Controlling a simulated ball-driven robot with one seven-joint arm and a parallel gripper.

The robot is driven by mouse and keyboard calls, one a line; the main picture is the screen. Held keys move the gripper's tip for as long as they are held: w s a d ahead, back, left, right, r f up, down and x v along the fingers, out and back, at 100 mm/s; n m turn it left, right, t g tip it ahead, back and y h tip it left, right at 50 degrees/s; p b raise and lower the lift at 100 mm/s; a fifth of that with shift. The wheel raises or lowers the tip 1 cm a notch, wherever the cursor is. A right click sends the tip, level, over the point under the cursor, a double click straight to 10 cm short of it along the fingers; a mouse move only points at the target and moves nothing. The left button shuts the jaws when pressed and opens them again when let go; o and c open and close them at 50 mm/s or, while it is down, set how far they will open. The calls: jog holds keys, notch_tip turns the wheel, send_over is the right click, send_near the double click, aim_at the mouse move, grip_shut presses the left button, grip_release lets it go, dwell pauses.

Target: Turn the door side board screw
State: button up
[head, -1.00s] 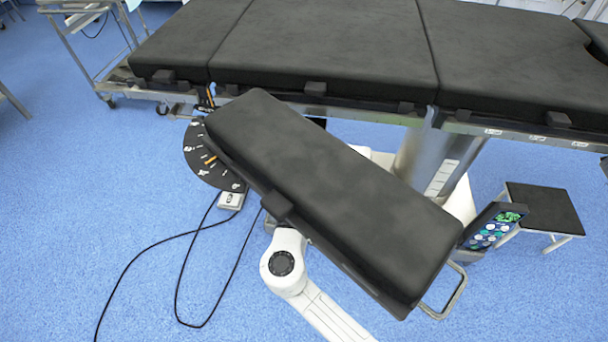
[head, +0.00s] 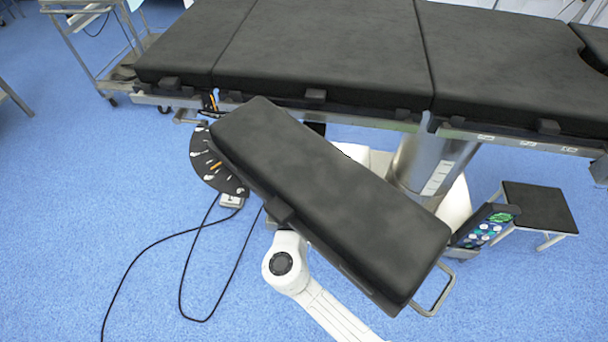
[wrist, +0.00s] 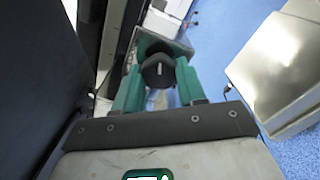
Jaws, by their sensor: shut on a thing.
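The black padded side board (head: 330,200) juts out at an angle from the near edge of the operating table in the head view. A black round screw knob (wrist: 158,72) with a short white mark shows in the wrist view. My gripper (wrist: 160,78) has its green fingers on either side of the knob and is shut on it. In the head view my white arm reaches in from below and passes under the board, so my gripper and the knob are hidden there.
The black operating table (head: 320,50) spans the back. A dark half-round panel with markings (head: 204,172) sits left of the board. A control panel (head: 485,226) and a black step stool (head: 540,207) stand at the right. Cables lie on the blue floor.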

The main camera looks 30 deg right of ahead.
jog(key=shift+n+p, duration=1.05)
jog(key=shift+n, duration=1.25)
jog(key=shift+f, duration=0.1)
jog(key=o, duration=1.1)
jog(key=shift+c, duration=0.2)
jog(key=shift+s+a, duration=0.1)
jog(key=v, duration=1)
jog(key=shift+s+a, duration=0.2)
jog(key=shift+s, duration=0.05)
